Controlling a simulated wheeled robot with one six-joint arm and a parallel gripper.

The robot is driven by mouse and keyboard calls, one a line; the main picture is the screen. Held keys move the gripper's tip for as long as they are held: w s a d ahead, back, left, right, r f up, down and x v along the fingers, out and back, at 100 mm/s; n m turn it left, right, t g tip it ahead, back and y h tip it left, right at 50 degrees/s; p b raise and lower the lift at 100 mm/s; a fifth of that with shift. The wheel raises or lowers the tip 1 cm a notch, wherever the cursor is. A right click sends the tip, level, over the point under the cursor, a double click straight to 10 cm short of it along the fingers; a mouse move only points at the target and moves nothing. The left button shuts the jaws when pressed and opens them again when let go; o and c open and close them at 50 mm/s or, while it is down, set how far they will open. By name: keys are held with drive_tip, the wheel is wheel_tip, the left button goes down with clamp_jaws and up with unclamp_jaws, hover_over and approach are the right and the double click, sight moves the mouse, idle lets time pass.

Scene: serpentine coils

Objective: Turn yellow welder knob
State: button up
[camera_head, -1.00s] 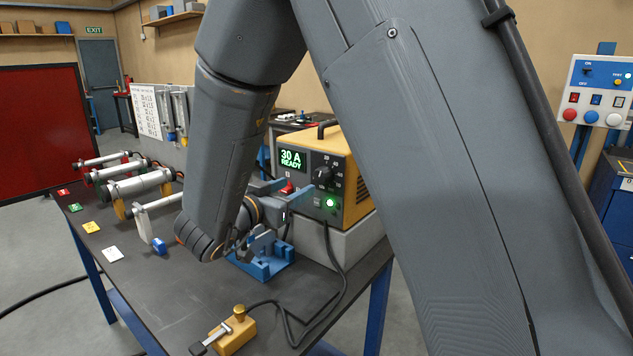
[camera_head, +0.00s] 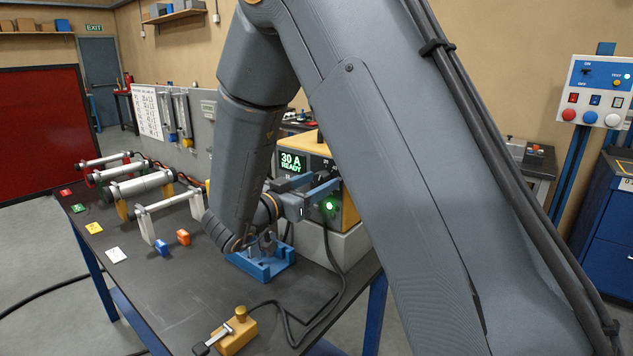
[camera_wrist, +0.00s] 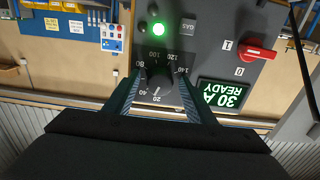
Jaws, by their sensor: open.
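The yellow welder (camera_head: 350,212) stands on a grey block at the right end of the bench, its display (camera_head: 291,161) reading "30 A READY". In the wrist view, upside down, the dark round knob (camera_wrist: 157,76) sits inside a number ring from 20 to 140. My gripper (camera_head: 331,186) is at the welder's front panel. Its open fingers (camera_wrist: 159,86) lie on either side of the knob; whether they touch it I cannot tell. In the head view my gripper largely hides the knob.
A green lamp (camera_wrist: 159,29) and a red switch (camera_wrist: 257,52) are on the same panel near the knob. A blue fixture (camera_head: 262,264) lies below my gripper.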

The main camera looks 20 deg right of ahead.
drive_tip(key=c, duration=1)
drive_tip(key=shift+m+b, duration=0.35)
drive_tip(key=shift+m, duration=0.05)
drive_tip(key=m+b, duration=0.2)
drive_tip(key=m, duration=0.1)
drive_tip(key=shift+w, duration=0.1)
drive_tip(key=m+b, duration=0.2)
drive_tip(key=m, duration=0.1)
drive_tip(key=shift+a+f+m+b, duration=0.1)
drive_tip(key=shift+m+b, duration=0.2)
drive_tip(key=shift+b, duration=0.1)
drive_tip(key=m+b, duration=0.3)
drive_tip(key=shift+m+b, duration=1.4)
drive_tip(key=shift+m, duration=0.3)
drive_tip(key=shift+r, duration=0.2)
